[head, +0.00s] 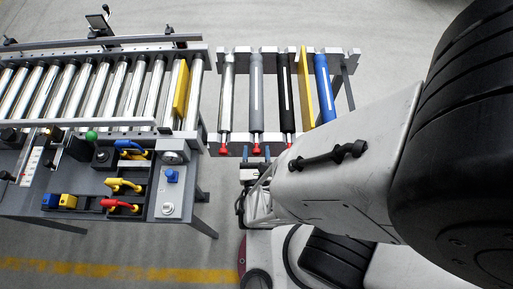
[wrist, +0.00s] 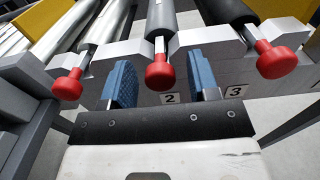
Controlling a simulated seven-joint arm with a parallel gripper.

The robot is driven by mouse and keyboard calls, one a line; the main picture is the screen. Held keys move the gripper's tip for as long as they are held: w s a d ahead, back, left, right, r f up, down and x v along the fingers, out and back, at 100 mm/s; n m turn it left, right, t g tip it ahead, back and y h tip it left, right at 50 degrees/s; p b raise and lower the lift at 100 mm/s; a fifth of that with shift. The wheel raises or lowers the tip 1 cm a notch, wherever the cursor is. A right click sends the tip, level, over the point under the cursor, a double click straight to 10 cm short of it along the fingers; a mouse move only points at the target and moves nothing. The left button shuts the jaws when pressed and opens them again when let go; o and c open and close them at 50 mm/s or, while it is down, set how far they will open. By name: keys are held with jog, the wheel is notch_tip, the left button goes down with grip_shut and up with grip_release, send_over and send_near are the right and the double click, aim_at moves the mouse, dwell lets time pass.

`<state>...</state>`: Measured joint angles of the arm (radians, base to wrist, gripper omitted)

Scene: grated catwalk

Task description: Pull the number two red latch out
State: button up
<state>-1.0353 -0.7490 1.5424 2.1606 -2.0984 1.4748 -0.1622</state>
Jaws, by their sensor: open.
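Three red latches stick out of the near end of a roller rack. In the wrist view the middle latch (wrist: 160,72) sits above a label "2" (wrist: 169,98). The left latch (wrist: 68,86) and the right latch (wrist: 277,60) flank it, and a label "3" (wrist: 235,91) is toward the right one. My gripper (wrist: 161,85) is open, with one blue finger on each side of the middle latch and visible gaps to it. In the head view my gripper (head: 256,155) is at the rack's near edge, around the middle latch (head: 256,149).
The rack holds grey, black, yellow and blue bars (head: 323,90). A grey roller conveyor (head: 110,85) and a panel (head: 120,190) with colored handles stand close on the left. Open floor (head: 400,30) lies behind the rack.

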jog(key=shift+w, duration=0.15)
dwell(0.3)
jog(key=c, duration=0.9)
jog(key=shift+s, duration=1.3)
